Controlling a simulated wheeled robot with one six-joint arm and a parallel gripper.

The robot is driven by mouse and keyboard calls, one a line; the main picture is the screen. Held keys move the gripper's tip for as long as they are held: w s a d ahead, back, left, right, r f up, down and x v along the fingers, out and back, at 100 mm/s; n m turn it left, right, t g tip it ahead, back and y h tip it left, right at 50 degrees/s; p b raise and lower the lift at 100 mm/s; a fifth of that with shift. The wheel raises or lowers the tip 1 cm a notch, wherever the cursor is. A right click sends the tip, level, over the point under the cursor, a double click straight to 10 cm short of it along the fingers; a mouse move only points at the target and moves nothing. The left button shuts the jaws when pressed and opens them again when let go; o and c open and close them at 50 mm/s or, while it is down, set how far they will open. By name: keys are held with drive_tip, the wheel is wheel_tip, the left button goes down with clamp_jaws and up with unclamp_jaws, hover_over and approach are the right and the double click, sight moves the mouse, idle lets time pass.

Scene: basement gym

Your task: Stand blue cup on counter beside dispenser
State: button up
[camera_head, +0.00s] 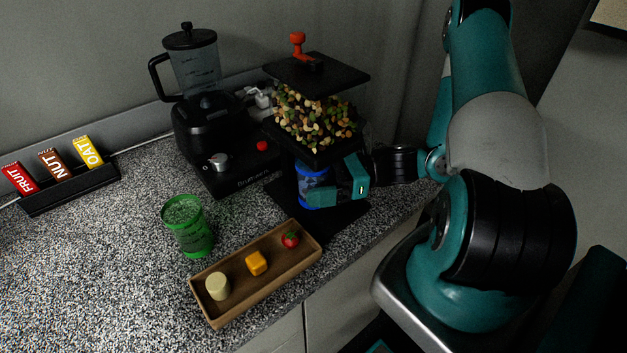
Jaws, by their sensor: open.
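The blue cup (312,174) stands upright under the dispenser, on its dark base plate. The dispenser (314,121) is a clear hopper of mixed nuts with a black lid and a red knob on top. My gripper (325,190) is at the cup from the right, with its teal fingers around the lower part of the cup. The fingers hide part of the cup, and I cannot tell whether they touch it.
A black blender (203,110) stands left of the dispenser. A rack (70,190) of bar packets is at the far left. The counter's front edge is close.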

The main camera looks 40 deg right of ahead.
drive_tip(key=c, duration=1.1)
drive_tip(key=shift+r+p, duration=0.4)
drive_tip(key=shift+p, duration=0.25)
